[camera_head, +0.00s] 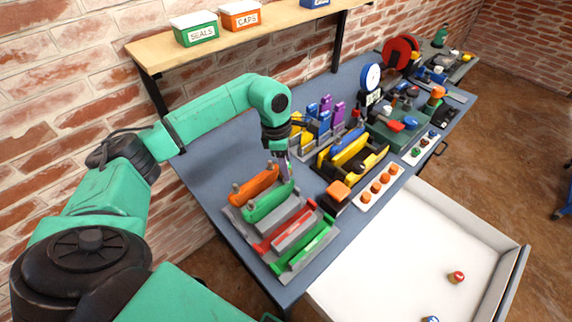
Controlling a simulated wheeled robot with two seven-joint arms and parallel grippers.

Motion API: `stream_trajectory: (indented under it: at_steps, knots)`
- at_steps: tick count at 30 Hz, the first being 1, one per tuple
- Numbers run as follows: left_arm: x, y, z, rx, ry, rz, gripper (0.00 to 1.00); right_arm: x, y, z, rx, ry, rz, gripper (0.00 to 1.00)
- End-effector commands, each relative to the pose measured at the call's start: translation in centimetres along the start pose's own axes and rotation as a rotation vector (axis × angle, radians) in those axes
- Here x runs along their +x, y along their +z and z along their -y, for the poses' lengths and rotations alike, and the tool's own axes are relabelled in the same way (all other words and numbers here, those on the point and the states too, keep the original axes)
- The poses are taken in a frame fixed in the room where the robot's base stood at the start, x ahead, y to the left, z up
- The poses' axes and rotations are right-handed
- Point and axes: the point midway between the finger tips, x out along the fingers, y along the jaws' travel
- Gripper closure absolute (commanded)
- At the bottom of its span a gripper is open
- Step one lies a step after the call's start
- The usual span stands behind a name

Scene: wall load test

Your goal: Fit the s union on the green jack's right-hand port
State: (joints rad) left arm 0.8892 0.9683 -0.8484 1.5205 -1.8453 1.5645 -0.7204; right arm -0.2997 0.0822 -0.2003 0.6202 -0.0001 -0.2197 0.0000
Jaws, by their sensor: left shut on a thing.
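A green jack (268,203) lies in a grey rack at the near end of the bench, beside an orange jack (255,184). Short grey-brown fittings stand at the jacks' ends. My right gripper is not in view.
Red and green holders (306,240) lie on the near side of the rack. A black-and-yellow tray (353,160), an orange block (338,191) and a white strip with orange caps (379,186) stand to the right. A wooden shelf (150,50) overhangs the back; an open white drawer (400,260) juts out in front.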

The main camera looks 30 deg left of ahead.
Motion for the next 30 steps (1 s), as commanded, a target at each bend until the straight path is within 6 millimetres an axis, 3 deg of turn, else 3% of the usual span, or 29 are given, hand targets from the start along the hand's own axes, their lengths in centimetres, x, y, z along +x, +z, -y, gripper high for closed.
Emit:
stream_trajectory:
  at_steps: [14,30]
  knots:
    - [0.1,0.2,0.0,0.001,0.0,0.001,1.0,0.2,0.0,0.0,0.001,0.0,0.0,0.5]
    - [1.7,0.0,0.0,0.001,0.0,0.0,1.0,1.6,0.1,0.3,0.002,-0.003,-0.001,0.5]
